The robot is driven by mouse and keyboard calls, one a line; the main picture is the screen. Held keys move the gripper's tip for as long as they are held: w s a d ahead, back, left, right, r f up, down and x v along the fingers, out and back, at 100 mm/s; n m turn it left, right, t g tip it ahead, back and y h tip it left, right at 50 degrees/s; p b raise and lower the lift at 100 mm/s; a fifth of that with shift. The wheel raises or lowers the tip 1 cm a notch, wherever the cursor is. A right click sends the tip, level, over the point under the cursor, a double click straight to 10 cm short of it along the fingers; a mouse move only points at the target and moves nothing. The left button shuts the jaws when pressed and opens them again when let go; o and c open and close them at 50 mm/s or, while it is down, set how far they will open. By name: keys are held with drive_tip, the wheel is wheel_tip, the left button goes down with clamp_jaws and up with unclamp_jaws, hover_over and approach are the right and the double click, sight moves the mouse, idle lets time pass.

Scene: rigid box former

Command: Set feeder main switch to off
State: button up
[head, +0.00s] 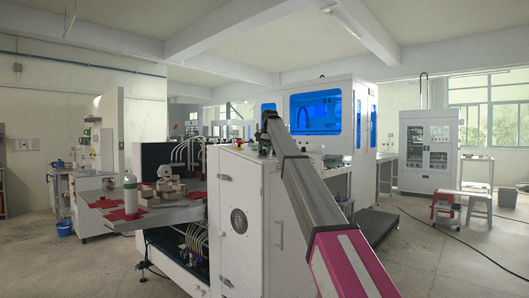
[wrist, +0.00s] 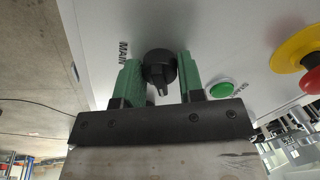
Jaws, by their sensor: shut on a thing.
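The feeder main switch is a round black knob (wrist: 159,67) on a pale panel, with "MAIN" printed to its left in the wrist view. A narrow ridge on the knob points down in that picture, toward my gripper's body. My gripper (wrist: 158,60) has its two green fingers on either side of the knob and is shut on it. In the head view my arm reaches to the top of the white feeder cabinet (head: 238,215). The knob and fingers cannot be made out there.
A green button (wrist: 221,90) sits just right of the right finger. A red emergency stop on a yellow base (wrist: 293,47) is further right. In the head view a grey table (head: 170,214) with a green-topped bottle (head: 130,193) stands left of the cabinet.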

drive_tip(key=n, duration=1.2)
drive_tip(key=shift+n, duration=0.4)
idle(0.3)
drive_tip(key=o, duration=0.9)
drive_tip(key=shift+r, duration=0.1)
drive_tip(key=r, duration=0.3)
drive_tip(key=s+d+r, duration=0.1)
drive_tip(key=r, duration=0.6)
drive_tip(key=shift+s+d+r, duration=0.15)
drive_tip(key=shift+s+d, duration=0.1)
drive_tip(key=shift+d, duration=0.15)
drive_tip(key=shift+s, duration=0.1)
